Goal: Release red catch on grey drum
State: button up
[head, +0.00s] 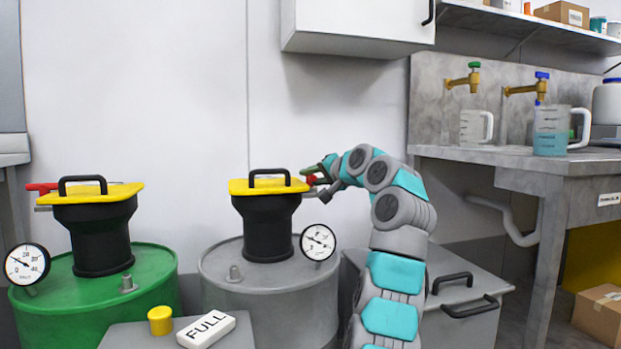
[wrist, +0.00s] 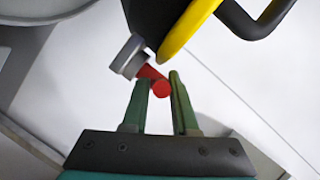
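The grey drum (head: 265,300) stands in the middle of the head view. A black neck (head: 266,228) with a yellow lid (head: 268,188) and a black handle rises from its top. The red catch (head: 312,180) is at the right side of the lid. It also shows in the wrist view (wrist: 160,88), with a grey end piece beside the yellow rim. My gripper (head: 316,172) reaches the catch from the right. In the wrist view its green fingers (wrist: 160,82) stand close on either side of the red catch, with hardly any gap. The far finger is hidden in the head view.
A green drum (head: 90,290) with its own yellow lid and red catch stands on the left. A dial gauge (head: 318,242) sits on the grey drum's right side. A yellow knob (head: 160,320) and a FULL sign (head: 206,329) are in front. A bench (head: 520,160) is at right.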

jog(key=o, duration=0.3)
jog(key=shift+o, duration=0.2)
jog(key=v, duration=0.7)
jog(key=shift+s+d, duration=0.2)
jog(key=shift+s, duration=0.1)
